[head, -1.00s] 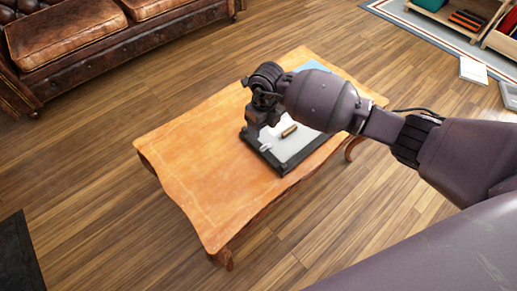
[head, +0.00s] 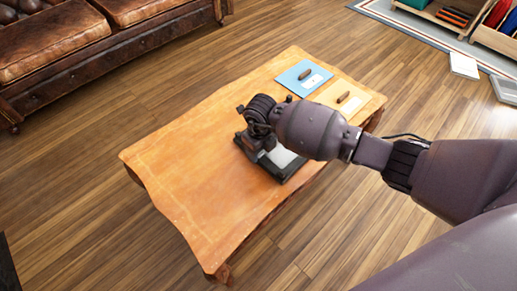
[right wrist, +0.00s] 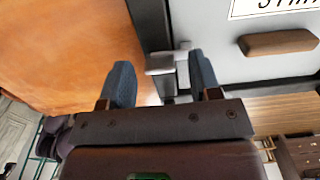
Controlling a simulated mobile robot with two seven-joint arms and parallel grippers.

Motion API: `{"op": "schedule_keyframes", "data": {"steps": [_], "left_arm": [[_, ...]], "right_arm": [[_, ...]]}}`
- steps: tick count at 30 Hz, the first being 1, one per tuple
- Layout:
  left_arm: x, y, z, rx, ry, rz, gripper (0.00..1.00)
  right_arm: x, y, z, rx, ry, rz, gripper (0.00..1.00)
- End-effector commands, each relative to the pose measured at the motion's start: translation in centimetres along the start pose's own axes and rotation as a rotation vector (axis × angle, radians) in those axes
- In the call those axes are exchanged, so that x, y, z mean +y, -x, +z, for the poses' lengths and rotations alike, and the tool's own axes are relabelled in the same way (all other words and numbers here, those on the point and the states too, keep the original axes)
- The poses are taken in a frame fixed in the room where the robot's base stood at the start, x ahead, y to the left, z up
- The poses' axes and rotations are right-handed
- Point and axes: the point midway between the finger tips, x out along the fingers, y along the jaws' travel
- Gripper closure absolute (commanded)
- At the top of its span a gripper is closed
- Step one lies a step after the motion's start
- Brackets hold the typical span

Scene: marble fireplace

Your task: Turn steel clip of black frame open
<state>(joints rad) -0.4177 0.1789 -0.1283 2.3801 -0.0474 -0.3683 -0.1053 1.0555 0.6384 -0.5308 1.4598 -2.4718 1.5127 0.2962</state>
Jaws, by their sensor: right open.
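The black frame (head: 283,179) lies on the wooden table with a pale panel (head: 285,160) in it, mostly hidden under my right arm in the head view. In the right wrist view the black frame (right wrist: 153,28) runs along the left side of the pale panel (right wrist: 208,40), which has a brown handle (right wrist: 278,42). The steel clip (right wrist: 163,70) is at the frame's edge, between the two fingers of my right gripper (right wrist: 162,82). The gripper is open, with a gap on the left of the clip; contact on the right cannot be told. My left gripper is not in view.
The table's near left part is bare. A leather sofa (head: 100,40) stands at the far left.

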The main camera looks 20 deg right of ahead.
Motion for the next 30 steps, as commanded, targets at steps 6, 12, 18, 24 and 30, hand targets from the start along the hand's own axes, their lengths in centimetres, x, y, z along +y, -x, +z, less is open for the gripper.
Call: {"op": "schedule_keyframes", "data": {"steps": [6, 12, 18, 24, 30], "left_arm": [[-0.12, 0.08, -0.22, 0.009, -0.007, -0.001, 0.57], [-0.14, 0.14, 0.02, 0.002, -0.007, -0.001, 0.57], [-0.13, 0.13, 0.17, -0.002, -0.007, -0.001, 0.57], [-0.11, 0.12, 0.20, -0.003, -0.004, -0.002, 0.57], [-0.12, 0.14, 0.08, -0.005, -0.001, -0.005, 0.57]], "right_arm": [[-0.04, -0.32, 0.09, -0.003, 0.000, -0.001, 0.43], [-0.04, -0.28, 0.09, -0.003, 0.000, -0.001, 0.49], [-0.03, -0.29, 0.08, -0.002, 0.000, -0.001, 0.79], [-0.04, -0.29, 0.07, -0.002, 0.003, -0.001, 0.92], [-0.09, -0.20, 0.10, -0.003, 0.043, -0.002, 0.92]]}}
